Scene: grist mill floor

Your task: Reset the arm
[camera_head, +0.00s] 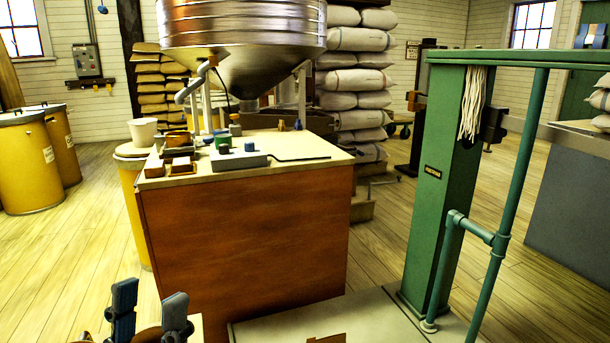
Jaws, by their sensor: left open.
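My left gripper (149,312) shows at the bottom left edge of the head view. Its two dark grey fingers stand apart and point up, with nothing seen between them. It is in front of and below the wooden counter (245,245), apart from it as far as I can see. The rest of my left arm is cut off by the bottom edge. My right gripper is not in view.
The counter carries small boxes, a grey block (238,160) and a thin black rod (302,158). A steel hopper (243,28) hangs behind. A green platform scale (440,180) stands right. Yellow drums (25,165) stand left. Plank floor (375,250) is clear between counter and scale.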

